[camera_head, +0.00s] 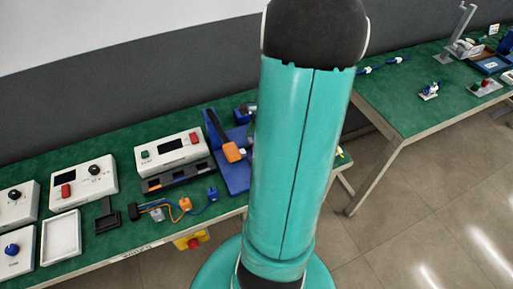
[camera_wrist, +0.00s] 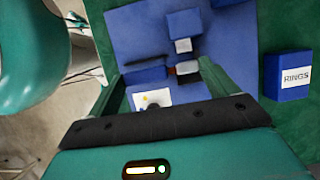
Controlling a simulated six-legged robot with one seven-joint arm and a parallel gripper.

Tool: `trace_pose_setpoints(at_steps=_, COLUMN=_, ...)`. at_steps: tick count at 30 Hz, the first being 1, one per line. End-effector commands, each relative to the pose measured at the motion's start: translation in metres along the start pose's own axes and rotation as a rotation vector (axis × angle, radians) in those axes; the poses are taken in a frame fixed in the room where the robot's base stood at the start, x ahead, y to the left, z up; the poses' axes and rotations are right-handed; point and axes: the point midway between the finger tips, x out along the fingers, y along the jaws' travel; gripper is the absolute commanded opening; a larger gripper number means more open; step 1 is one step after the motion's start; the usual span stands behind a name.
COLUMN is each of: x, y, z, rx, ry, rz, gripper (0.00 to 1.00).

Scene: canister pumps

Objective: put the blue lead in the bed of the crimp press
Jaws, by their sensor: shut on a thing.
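The crimp press shows in the head view as a blue base (camera_head: 237,176) with a blue upright and an orange-ended lever (camera_head: 232,152). Its right side is hidden behind my arm. A blue lead end (camera_head: 212,194) with a blue wire lies on the green bench, left of the press base. My gripper is hidden in the head view. In the wrist view, my gripper (camera_wrist: 168,88) is over a blue plate (camera_wrist: 140,30), with its fingers apart. Between them is a blue piece with a white face (camera_wrist: 152,98) and small coloured marks. I cannot tell what this piece is.
A blue box marked RINGS (camera_wrist: 288,76) stands right of my gripper in the wrist view. Orange (camera_head: 185,204) and grey (camera_head: 157,214) lead ends lie near the bench's front edge. A white tester (camera_head: 172,150) stands left of the press. A second bench (camera_head: 400,105) is at right.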

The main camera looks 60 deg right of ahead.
Motion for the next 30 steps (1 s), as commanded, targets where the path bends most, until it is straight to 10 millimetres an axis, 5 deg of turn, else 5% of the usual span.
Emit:
trace_pose_setpoints(at_steps=8, x=0.032, y=-0.004, z=-0.011, rx=0.001, ry=-0.002, rz=0.001, gripper=0.60)
trace_pose_setpoints(at_steps=30, x=0.043, y=-0.004, z=-0.016, rx=0.000, ry=-0.001, rz=0.000, gripper=0.60)
